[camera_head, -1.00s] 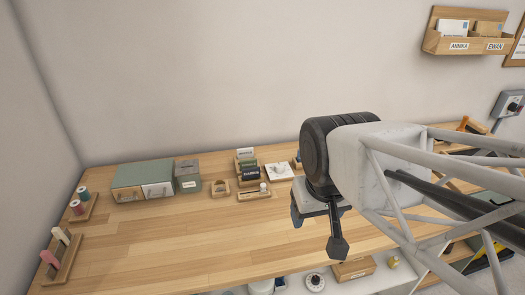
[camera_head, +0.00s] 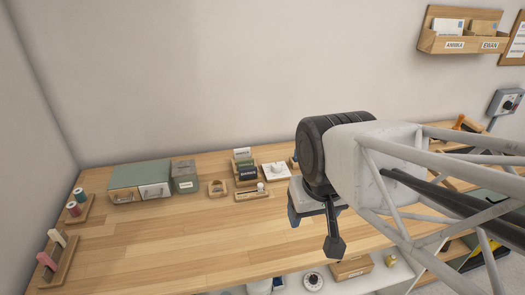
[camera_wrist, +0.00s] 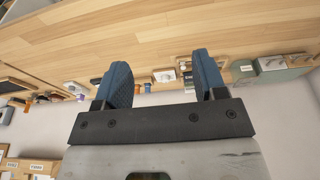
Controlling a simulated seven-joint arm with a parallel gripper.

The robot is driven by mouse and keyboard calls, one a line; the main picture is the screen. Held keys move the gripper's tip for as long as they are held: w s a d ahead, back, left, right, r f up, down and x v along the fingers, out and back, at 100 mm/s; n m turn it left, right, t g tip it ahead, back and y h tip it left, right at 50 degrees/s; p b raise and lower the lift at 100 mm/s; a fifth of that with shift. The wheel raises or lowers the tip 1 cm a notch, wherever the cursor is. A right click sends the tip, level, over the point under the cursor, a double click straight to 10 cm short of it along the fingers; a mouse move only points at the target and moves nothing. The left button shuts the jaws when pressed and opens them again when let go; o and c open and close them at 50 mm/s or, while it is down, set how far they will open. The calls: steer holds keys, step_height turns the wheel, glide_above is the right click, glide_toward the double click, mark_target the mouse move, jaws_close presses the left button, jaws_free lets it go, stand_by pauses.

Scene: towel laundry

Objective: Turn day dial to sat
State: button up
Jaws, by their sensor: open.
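My gripper (camera_head: 317,228) hangs over the right part of the wooden table, open and empty. In the wrist view its two blue fingers (camera_wrist: 162,78) are wide apart with nothing between them. A white square plate with a round knob (camera_head: 277,171) lies on the table, left of and behind my gripper. A round white dial with a dark centre (camera_head: 313,281) shows below the table's front edge. A grey box with a dark knob (camera_head: 506,103) is on the wall at far right. No day lettering is readable, so I cannot tell which is the day dial.
On the wooden table (camera_head: 170,240), a green box (camera_head: 140,174), a grey tin (camera_head: 185,176) and a card holder (camera_head: 244,171) stand toward the back. A letter rack (camera_head: 460,41) hangs at upper right. The table's front middle is clear.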

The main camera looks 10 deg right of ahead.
steer(key=shift+w, duration=0.1)
steer(key=n+g, duration=0.3)
steer(key=n, duration=0.8)
glide_above(277, 165)
step_height(277, 165, down, 10)
steer(key=shift+a+f, duration=0.1)
steer(key=shift+f, duration=0.15)
steer(key=shift+f, duration=3.95)
steer(key=shift+c, duration=0.2)
